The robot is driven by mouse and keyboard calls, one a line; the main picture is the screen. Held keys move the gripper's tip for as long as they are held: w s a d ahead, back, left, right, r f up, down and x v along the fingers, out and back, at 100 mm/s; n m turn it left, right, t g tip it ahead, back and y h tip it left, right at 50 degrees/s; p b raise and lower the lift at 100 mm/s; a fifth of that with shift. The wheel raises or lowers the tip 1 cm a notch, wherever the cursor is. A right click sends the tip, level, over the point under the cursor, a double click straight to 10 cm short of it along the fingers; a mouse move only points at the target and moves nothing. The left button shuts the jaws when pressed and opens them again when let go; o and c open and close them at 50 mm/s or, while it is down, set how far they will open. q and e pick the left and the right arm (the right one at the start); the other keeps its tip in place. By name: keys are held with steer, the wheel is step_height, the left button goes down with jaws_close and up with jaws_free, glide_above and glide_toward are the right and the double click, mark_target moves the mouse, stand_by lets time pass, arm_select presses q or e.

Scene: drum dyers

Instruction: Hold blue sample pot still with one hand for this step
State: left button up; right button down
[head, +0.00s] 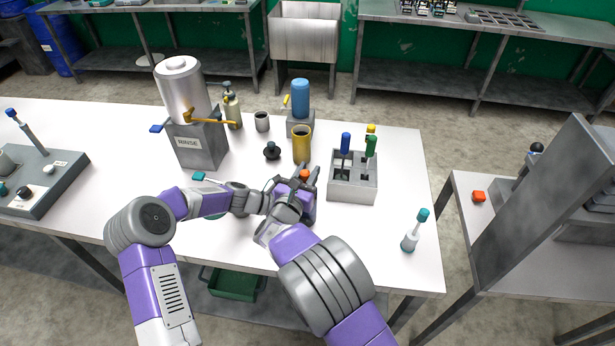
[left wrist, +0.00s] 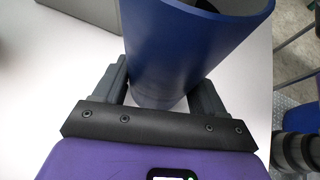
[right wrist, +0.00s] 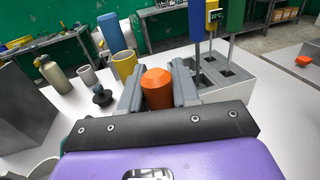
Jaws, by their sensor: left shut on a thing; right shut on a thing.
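The blue sample pot (left wrist: 190,45) is an open-topped blue cylinder, near and large in the left wrist view. My left gripper (left wrist: 160,92) is shut on its wall, with one finger on each side. Something grey shows inside the pot's mouth, too cut off to name. In the head view my grippers and arms hide the pot. My right gripper (head: 304,178) is shut on an orange piece (right wrist: 157,86) with a tapered top. The lower end of this piece is hidden, so I cannot tell whether it reaches the pot.
A grey holder (head: 352,190) with blue, yellow and green handled tools stands just right of my grippers. Behind are a yellow cup (head: 302,145), a black knobbed item (head: 272,151) and the RINSE tank (head: 198,145). A teal-topped tool (head: 410,240) stands near the right edge.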

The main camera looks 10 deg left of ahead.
steer(key=shift+f, duration=1.05)
steer(key=c, duration=1.4)
jaws_free()
steer(key=shift+c, duration=0.2)
jaws_close()
